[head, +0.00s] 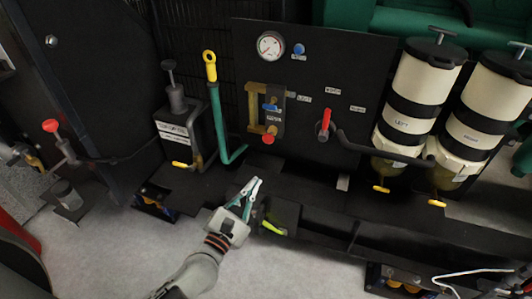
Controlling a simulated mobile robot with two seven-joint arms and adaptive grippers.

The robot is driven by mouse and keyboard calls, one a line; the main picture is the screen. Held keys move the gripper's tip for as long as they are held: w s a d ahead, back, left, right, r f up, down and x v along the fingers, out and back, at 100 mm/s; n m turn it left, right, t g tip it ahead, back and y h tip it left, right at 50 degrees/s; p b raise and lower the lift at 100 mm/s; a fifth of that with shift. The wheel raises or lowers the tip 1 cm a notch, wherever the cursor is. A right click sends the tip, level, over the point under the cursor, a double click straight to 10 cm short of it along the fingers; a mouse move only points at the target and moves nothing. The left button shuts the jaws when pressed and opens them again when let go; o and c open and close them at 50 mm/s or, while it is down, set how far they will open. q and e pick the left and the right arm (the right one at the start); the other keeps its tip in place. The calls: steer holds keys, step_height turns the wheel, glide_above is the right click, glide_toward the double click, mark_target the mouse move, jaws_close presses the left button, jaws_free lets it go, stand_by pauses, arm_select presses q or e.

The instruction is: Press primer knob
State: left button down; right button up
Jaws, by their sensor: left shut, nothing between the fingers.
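No label that reads as primer shows, so I cannot tell for sure which knob is the primer knob. A similar grey plunger knob (170,72) stands on a small labelled unit (175,134) at the left. My left gripper (250,186) is shut and empty. It is in front of the black skid, below the panel and apart from both knobs. My right gripper is not in view.
The black panel (345,65) carries a gauge (270,45), a blue button (299,48), a red-handled valve (324,125) and a brass block with a red knob (268,139). A green pipe (217,120) with a yellow ring stands left of it.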

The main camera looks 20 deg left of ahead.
arm_select(q)
steer(key=w+a+n, duration=0.1)
steer(key=n, duration=0.1)
steer(key=w+a+f+n+y+b, duration=0.1)
steer(key=n, duration=0.2)
steer(key=w+f+n+y, duration=0.1)
steer(key=n, duration=0.1)
steer(key=shift+a+n+b, duration=0.3)
steer(key=shift+a+n, duration=0.1)
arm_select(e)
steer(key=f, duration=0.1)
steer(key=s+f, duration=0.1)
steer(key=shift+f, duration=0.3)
arm_select(q)
glide_toward(267, 141)
steer(key=w, duration=0.5)
steer(key=shift+w+d+r, duration=0.2)
steer(key=shift+w+r, duration=0.1)
steer(key=shift+w, duration=0.05)
steer(key=shift+w+r, duration=0.1)
steer(key=shift+w, duration=0.45)
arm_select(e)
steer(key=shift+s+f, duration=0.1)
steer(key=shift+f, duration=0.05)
